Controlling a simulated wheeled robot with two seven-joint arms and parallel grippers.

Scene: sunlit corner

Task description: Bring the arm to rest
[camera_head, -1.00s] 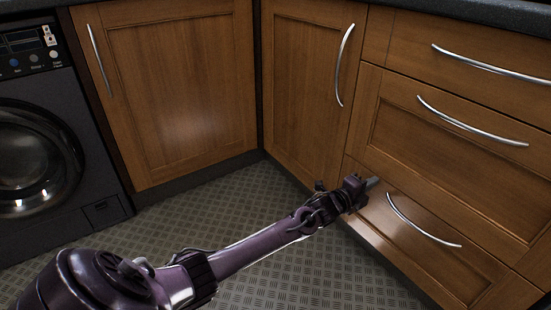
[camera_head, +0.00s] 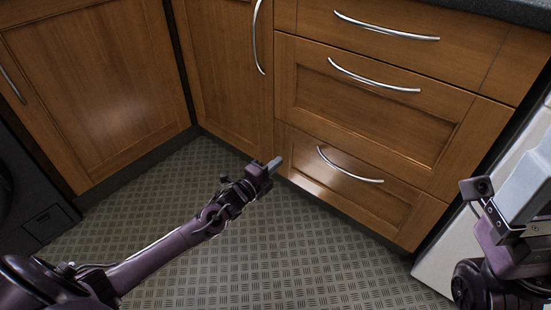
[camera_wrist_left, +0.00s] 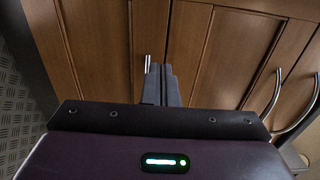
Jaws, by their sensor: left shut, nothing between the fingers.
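My left gripper (camera_head: 273,164) is at the end of the purple arm that comes in from the lower left of the head view. It is shut and empty, in front of the lower left corner of the bottom drawer (camera_head: 310,178) and left of that drawer's handle (camera_head: 350,168). In the left wrist view its grey fingers (camera_wrist_left: 162,84) are together, with wooden fronts behind them. I cannot tell whether the fingertips touch the wood. Part of my right arm with its gripper (camera_head: 528,185) shows at the right edge of the head view; its finger opening cannot be made out.
Drawers stand above the bottom one, including the middle drawer (camera_head: 370,105). Cupboard doors (camera_head: 95,85) are at the left and in the corner. A dark appliance (camera_head: 25,195) is at the far left. A white panel (camera_head: 440,262) is at the right. The patterned floor (camera_head: 270,255) is clear.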

